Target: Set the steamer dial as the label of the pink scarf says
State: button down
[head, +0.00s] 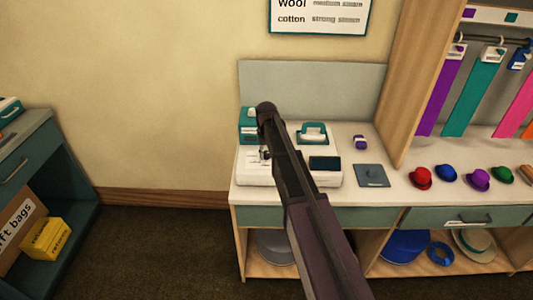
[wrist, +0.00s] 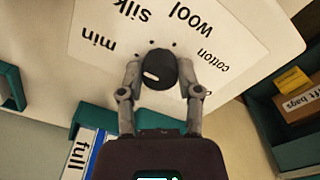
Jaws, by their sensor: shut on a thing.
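In the wrist view my gripper (wrist: 160,75) is shut on the black steamer dial (wrist: 160,65), one finger on each side. The dial's white mark lies toward its lower left. The white dial plate (wrist: 235,30) reads min, silk, wool and cotton around the dial; one more word is partly hidden by a finger. In the head view the white and teal steamer (head: 250,175) stands on the counter, partly behind my arm, with my gripper (head: 265,154) at its left part. The pink scarf (head: 516,108) hangs at the right edge; its label cannot be read.
A wall chart (head: 318,14) shows wool with medium steam and cotton with strong steam. A purple scarf (head: 440,95) and a teal scarf (head: 470,95) hang beside the pink one. Several small hats and a grey pad (head: 371,176) lie on the counter (head: 395,205).

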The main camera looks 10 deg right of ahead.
jog(key=m, duration=0.4)
jog(key=shift+m, duration=1.9)
jog(key=shift+c, duration=1.4)
grip_release()
jog(key=shift+f, duration=0.1)
jog(key=shift+n, duration=0.4)
